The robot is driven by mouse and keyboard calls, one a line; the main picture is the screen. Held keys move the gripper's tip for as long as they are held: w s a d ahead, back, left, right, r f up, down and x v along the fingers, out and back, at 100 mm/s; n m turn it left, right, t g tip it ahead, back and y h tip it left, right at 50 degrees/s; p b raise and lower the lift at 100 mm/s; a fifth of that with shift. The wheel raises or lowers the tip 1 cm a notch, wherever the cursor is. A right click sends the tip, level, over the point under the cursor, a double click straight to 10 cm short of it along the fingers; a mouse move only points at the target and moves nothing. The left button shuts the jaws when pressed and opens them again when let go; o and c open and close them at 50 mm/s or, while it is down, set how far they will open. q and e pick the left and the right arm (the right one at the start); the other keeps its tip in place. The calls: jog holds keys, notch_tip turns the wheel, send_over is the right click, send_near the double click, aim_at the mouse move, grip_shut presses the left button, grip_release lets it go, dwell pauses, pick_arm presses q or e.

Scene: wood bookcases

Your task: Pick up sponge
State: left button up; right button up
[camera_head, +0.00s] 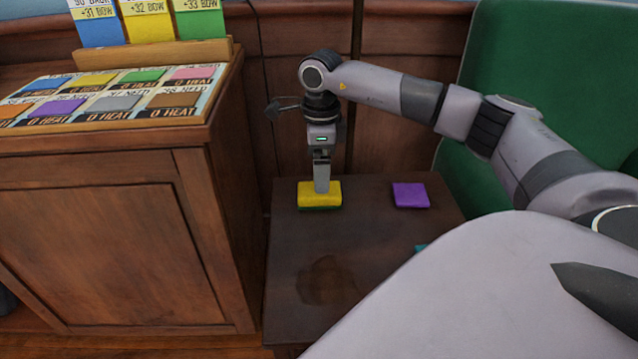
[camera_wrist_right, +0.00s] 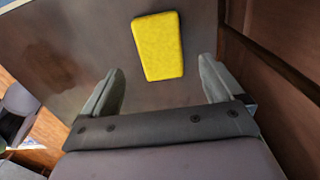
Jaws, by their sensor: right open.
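A yellow sponge (camera_head: 312,196) with a green underside lies on a small dark wooden table (camera_head: 380,255) near its back left corner. My right gripper (camera_head: 321,188) points down over the sponge in the head view and overlaps its upper edge. In the right wrist view the sponge (camera_wrist_right: 158,46) lies ahead of the open fingers, roughly centred between them, and nothing is between the fingertips (camera_wrist_right: 160,82). Whether the fingers touch the sponge cannot be told. My left gripper is not in view.
A purple pad (camera_head: 411,195) lies on the table to the right, and a teal piece (camera_head: 420,248) is partly hidden by my body. A wooden cabinet (camera_head: 110,240) stands close on the left. A green chair back (camera_head: 555,95) is at right. The table's front left is clear.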

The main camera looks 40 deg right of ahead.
notch_tip(320, 180, down, 5)
jog(key=shift+w+f+b, duration=0.1)
jog(key=shift+b, duration=0.9)
jog(key=shift+f, duration=0.2)
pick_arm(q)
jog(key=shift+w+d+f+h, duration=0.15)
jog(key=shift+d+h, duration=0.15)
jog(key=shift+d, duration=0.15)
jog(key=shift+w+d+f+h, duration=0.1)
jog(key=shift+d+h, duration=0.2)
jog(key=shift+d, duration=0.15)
pick_arm(e)
jog(key=c, duration=1.1)
